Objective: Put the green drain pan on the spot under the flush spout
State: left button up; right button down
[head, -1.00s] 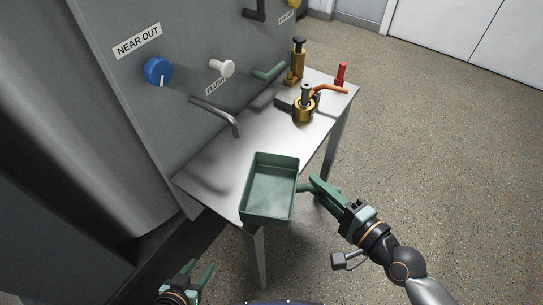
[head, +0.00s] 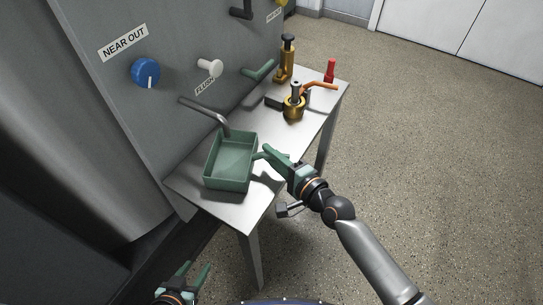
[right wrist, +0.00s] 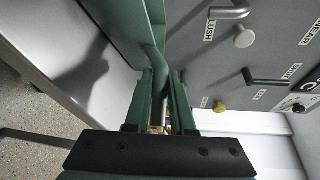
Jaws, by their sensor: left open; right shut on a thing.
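The green drain pan (head: 231,165) is an open rectangular tray over the near-left part of the steel table (head: 236,212). My right gripper (head: 262,156) is shut on the pan's side handle, which also shows between the fingers in the right wrist view (right wrist: 161,88). The pan's shadow on the table suggests it is a little above the top. The grey bent flush spout (head: 204,109) comes out of the panel, and its tip is at the pan's far rim. The pan hides the tabletop under it; no marked spot shows. My left gripper (head: 193,279) is open and empty at the bottom.
A brass device (head: 293,106) with an orange handle, a brass-and-black piece (head: 287,62) and a red object (head: 330,70) stand at the table's far end.

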jog(key=shift+r, duration=0.1)
jog(key=c, duration=0.8)
grip_release()
jog(key=shift+o, duration=0.2)
